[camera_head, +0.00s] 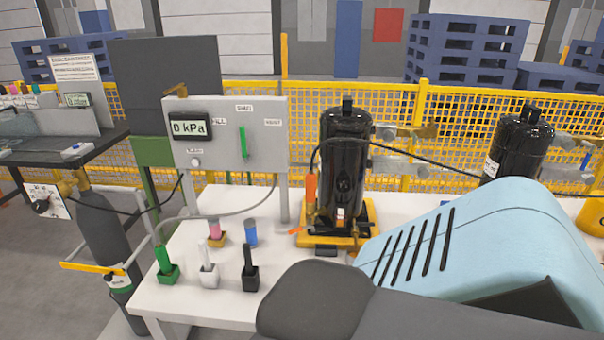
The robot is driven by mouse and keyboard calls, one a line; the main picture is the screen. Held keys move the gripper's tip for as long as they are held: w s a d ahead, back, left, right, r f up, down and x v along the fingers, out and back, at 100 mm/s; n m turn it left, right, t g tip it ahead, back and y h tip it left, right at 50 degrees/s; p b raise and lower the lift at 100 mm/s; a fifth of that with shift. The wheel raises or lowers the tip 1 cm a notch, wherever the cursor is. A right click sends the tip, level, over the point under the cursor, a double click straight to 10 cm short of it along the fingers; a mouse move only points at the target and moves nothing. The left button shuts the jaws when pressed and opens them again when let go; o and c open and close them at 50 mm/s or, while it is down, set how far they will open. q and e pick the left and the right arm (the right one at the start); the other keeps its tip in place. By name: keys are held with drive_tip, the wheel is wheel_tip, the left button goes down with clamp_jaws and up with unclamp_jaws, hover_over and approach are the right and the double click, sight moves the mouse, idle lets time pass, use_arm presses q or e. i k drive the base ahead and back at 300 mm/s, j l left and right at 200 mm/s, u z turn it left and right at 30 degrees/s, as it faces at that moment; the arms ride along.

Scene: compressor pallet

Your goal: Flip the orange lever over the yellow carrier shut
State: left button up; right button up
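The yellow carrier (313,240) sits on the white table and holds an upright black compressor (345,165). A small orange lever end (296,231) sticks out at the carrier's left front edge, low and near level. Whether it is open or shut is too small to tell. An orange upright piece (310,188) is at the compressor's left side, by a black hose. The right front of the carrier is partly hidden by large light blue and dark grey parts of my own arm. Neither of my grippers is in view.
Green, white and black-handled tools (208,275) stand in holders on the white table (190,307). A gauge panel (230,135) reading 0 kPa rises behind them. A second black compressor (518,145) stands at the right. A yellow mesh fence (270,95) runs behind.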

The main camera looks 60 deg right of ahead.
sight(310, 220)
drive_tip(key=z, duration=1.35)
